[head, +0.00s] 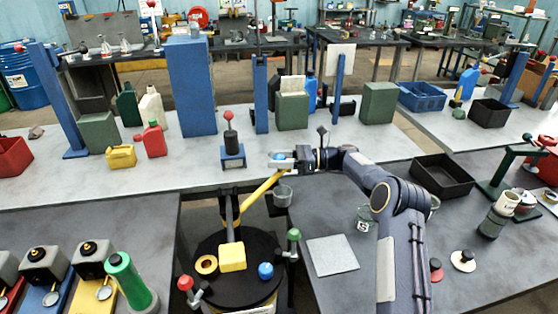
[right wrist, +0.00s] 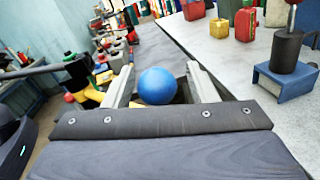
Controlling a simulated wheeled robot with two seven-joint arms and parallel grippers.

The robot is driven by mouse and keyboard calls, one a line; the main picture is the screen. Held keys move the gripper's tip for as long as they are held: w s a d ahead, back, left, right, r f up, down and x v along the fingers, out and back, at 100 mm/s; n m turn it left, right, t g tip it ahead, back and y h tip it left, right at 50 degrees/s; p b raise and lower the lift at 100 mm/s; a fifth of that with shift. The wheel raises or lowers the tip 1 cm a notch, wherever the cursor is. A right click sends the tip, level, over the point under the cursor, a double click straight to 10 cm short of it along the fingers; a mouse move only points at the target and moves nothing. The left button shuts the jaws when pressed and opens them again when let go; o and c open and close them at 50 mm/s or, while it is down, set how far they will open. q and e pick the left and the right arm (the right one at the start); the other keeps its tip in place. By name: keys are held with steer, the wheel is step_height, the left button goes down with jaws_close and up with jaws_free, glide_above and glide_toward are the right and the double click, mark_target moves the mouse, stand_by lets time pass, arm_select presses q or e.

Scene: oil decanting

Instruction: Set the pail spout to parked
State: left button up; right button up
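A black round pail lid (head: 215,255) sits at the lower middle of the head view, with a yellow block (head: 231,257) on it. A yellow bar (head: 258,192), apparently the pail spout, slants up and right from an upright post to a blue ball knob (head: 279,156). My right gripper (head: 284,160) is at that knob. In the right wrist view, the blue ball (right wrist: 157,86) sits between the two fingers, with a narrow gap showing on each side. The right gripper is open around it. My left gripper is not in view.
A clear cup (head: 283,195) is below the bar's upper end. A green-handled clamp (head: 293,236) and a red-knobbed clamp (head: 186,284) flank the pail. A blue stand with a black cylinder (head: 231,141) is left of the gripper. A black tray (head: 443,176) lies to the right.

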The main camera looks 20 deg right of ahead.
steer(key=shift+d, duration=0.1)
steer(key=b+v, duration=0.2)
steer(key=v, duration=0.5)
steer(key=shift+d, duration=0.35)
steer(key=shift+s, duration=0.1)
